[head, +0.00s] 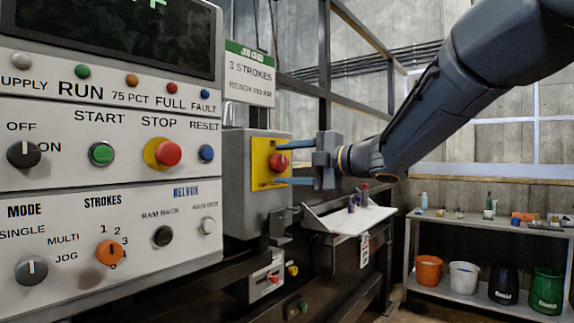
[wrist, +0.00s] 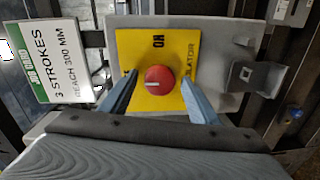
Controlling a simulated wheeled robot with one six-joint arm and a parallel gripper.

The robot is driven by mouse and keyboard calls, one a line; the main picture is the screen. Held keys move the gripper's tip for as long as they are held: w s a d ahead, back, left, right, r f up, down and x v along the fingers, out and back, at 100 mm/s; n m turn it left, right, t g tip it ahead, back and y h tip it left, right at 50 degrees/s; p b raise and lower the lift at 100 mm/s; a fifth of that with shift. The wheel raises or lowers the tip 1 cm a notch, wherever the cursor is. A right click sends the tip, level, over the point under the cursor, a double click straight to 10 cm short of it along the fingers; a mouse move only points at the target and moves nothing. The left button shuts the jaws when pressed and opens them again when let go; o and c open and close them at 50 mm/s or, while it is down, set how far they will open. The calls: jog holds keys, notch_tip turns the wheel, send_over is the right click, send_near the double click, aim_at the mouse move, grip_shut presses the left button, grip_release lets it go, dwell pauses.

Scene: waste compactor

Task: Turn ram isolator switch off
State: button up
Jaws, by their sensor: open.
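The ram isolator switch is a round red knob (head: 279,162) on a yellow plate (head: 262,177), fixed to the front of a grey box (head: 238,195). In the wrist view the red knob (wrist: 159,76) carries a short white line lying roughly horizontal. The yellow plate (wrist: 158,45) shows "ON" at its top edge and "ISOLATOR" at its right; lettering at its left edge is partly hidden by a finger. My gripper (head: 278,164) is open, its two blue fingers above and below the knob in the head view. I cannot tell whether they touch it.
A control panel (head: 120,205) with buttons and knobs stands close at the left. A "3 strokes" sign (head: 249,77) hangs above the box. A grey bracket (wrist: 240,77) sticks out beside the plate. A white shelf (head: 350,219) and a bench with buckets (head: 429,271) lie right.

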jog(key=b+v, duration=0.1)
jog(key=v, duration=0.6)
jog(key=shift+s+d, duration=0.25)
jog(key=shift+d, duration=0.05)
jog(key=w+d+f+m+t+h, duration=0.45)
jog(key=d+f+m+h, duration=0.5)
jog(key=f+m, duration=0.35)
jog(key=s+d+f+m+g+h, duration=0.2)
jog(key=f+m, duration=0.1)
jog(key=f, duration=0.2)
jog(key=s+d+f+m+g+h, duration=0.1)
jog(key=s+d+f+m, duration=0.15)
jog(key=f, duration=0.35)
jog(key=s+d+f+m+g+h, duration=0.1)
jog(key=s+f+m+g, duration=0.15)
jog(key=s+f, duration=0.3)
jog(key=s+d+f+m+g+h, duration=0.1)
jog(key=s+d+f+m+g, duration=0.15)
jog(key=s+f, duration=0.35)
jog(key=s+a+f+m+g, duration=0.1)
jog(key=s+a+f+g, duration=0.1)
jog(key=s, duration=0.6)
jog(key=s+a+f+m+g+p, duration=0.1)
jog(key=s+a+f+m+g, duration=0.1)
jog(key=s+f+g, duration=0.3)
jog(key=s+f+y, duration=0.1)
jog(key=s, duration=0.2)
jog(key=shift+s+f, duration=0.25)
